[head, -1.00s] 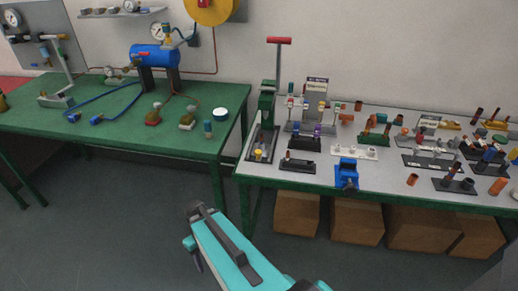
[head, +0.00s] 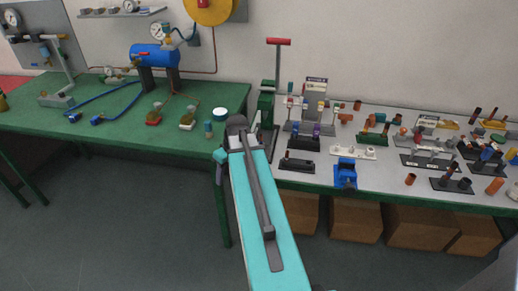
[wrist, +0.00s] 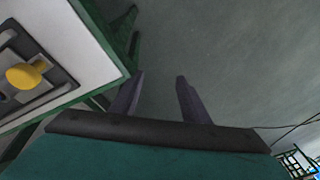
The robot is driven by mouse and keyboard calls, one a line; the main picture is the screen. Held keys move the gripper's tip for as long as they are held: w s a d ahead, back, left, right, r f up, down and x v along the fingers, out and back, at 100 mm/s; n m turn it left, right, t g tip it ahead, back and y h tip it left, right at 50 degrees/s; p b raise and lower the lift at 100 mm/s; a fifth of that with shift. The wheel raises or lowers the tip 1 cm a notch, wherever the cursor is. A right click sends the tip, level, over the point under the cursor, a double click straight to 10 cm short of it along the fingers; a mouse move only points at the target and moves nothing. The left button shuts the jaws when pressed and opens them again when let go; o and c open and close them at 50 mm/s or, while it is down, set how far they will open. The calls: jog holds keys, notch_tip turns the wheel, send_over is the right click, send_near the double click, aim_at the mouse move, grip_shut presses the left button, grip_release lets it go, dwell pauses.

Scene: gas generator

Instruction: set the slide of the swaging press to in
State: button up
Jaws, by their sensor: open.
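The swaging press is the green upright (head: 266,104) with a tall lever and red handle (head: 278,41), at the left end of the grey-topped bench. My arm hides part of its base in the head view. In the wrist view a yellow knob (wrist: 25,76) stands on a light plate in a dark frame at the left, seemingly the press slide; whether it is in or out I cannot tell. My gripper (wrist: 158,77) is open and empty, its two dark fingers over the floor beside the bench edge, right of the knob and apart from it.
The grey bench (head: 335,183) holds a blue vise-like block (head: 345,174) and several fixtures right of the press. The green bench (head: 60,128) stands to the left with a blue tank (head: 154,55). Cardboard boxes (head: 355,219) stand below the grey bench.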

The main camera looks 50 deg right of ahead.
jog(key=s+d+r+m, duration=0.1)
jog(key=s+d+r, duration=0.1)
jog(key=d+r, duration=0.3)
jog(key=s+d+r+t+h, duration=0.1)
jog(key=s+d+r, duration=0.1)
jog(key=d+r, duration=0.3)
jog(key=s+d+r+m+t+h+p, duration=0.1)
jog(key=s+d+r, duration=0.1)
jog(key=d+r, duration=0.3)
jog(key=shift+s+d+r+m, duration=0.3)
jog(key=shift+s+r, duration=0.1)
jog(key=shift+r, duration=0.1)
jog(key=shift+d+p+x, duration=0.1)
jog(key=shift+p+x, duration=0.7)
jog(key=shift+x, duration=2.65)
jog(key=shift+d+p+x, duration=0.15)
jog(key=shift+p+x, duration=0.6)
jog(key=shift+x, duration=2.75)
jog(key=shift+w+r, duration=0.1)
jog(key=shift+c, duration=0.3)
grip_shut()
